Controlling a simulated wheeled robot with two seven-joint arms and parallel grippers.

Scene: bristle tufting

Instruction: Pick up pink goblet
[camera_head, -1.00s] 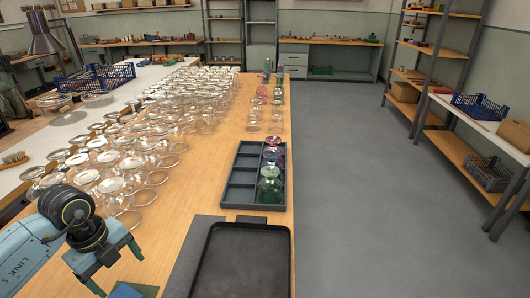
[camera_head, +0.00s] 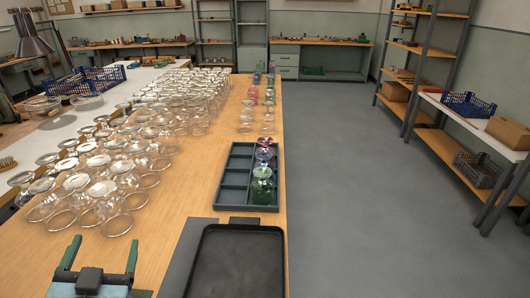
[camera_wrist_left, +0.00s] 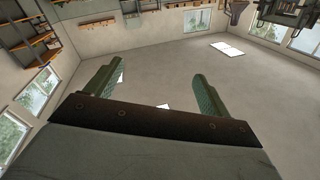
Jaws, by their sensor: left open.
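A pinkish goblet (camera_head: 248,104) stands on the wooden table behind the compartment tray, small and hard to make out. In the tray's right column stand a green goblet (camera_head: 262,188) and, behind it, a purple-pink goblet (camera_head: 264,150). My left gripper (camera_head: 104,242) is at the bottom left, open and empty, its two green fingers well apart and pointing away from me. It is far from the coloured goblets. The left wrist view shows the open fingers (camera_wrist_left: 157,72) with nothing between them. My right gripper is not in view.
Many clear upturned glasses (camera_head: 117,160) crowd the table's left side, just beyond my left gripper. The dark tray (camera_head: 234,178) has empty left compartments. A black flat tray (camera_head: 240,262) lies at the near right. Bare wood runs between glasses and tray.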

